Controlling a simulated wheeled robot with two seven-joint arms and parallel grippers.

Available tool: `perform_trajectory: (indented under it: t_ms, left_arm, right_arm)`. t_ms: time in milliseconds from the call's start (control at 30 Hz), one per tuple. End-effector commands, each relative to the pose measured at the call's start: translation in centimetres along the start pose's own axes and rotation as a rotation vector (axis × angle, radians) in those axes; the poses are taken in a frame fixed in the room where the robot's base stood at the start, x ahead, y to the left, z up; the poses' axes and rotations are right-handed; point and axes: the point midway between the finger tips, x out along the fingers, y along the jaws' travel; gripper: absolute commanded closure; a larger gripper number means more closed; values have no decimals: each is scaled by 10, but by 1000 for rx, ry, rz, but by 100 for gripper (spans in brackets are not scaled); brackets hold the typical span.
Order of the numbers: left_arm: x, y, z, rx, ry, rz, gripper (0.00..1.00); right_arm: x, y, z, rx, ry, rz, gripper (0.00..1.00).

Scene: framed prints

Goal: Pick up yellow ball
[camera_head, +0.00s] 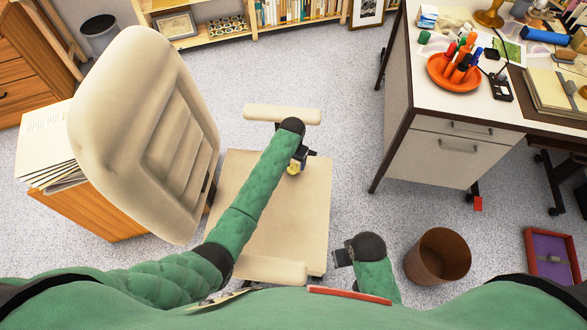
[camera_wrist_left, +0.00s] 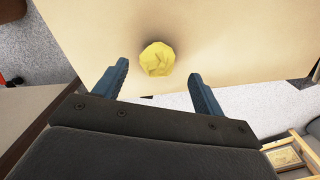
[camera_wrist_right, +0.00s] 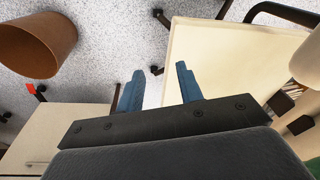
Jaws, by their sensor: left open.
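The yellow ball (camera_head: 293,169) rests on the beige seat of the office chair (camera_head: 250,190), partly hidden by my left gripper in the head view. In the left wrist view the ball (camera_wrist_left: 157,59) looks like crumpled yellow paper. It lies just beyond and between the two fingertips of my left gripper (camera_wrist_left: 159,72), which is open and empty. In the head view my left gripper (camera_head: 303,158) hangs over the seat, right by the ball. My right gripper (camera_wrist_right: 160,75) is open and empty, low between the chair and the brown bin; its fingers stand apart in the right wrist view.
The chair's tall backrest (camera_head: 145,130) rises at left, and armrests (camera_head: 283,114) flank the seat. A brown bin (camera_head: 437,256) stands on the floor at right. A cluttered desk (camera_head: 440,120) is at upper right, a paper-topped wooden cabinet (camera_head: 90,200) at left.

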Motion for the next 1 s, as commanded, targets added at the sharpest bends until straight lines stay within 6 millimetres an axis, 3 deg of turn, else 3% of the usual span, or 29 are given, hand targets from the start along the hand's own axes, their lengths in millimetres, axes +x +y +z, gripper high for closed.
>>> perform_trajectory:
  t_ms: [300,667,900,1000]
  left_arm:
    - [37,3,-1,0,-3,0,30]
    - [47,3,-1,0,0,0,30]
    - [47,4,-1,0,0,0,73]
    - [47,4,-1,0,0,0,77]
  right_arm:
    - [38,4,3,-1,-3,5,64]
    - [45,4,5,-1,-4,6,64]
    - [45,5,4,-1,-4,6,64]
    - [45,5,4,-1,-4,7,64]
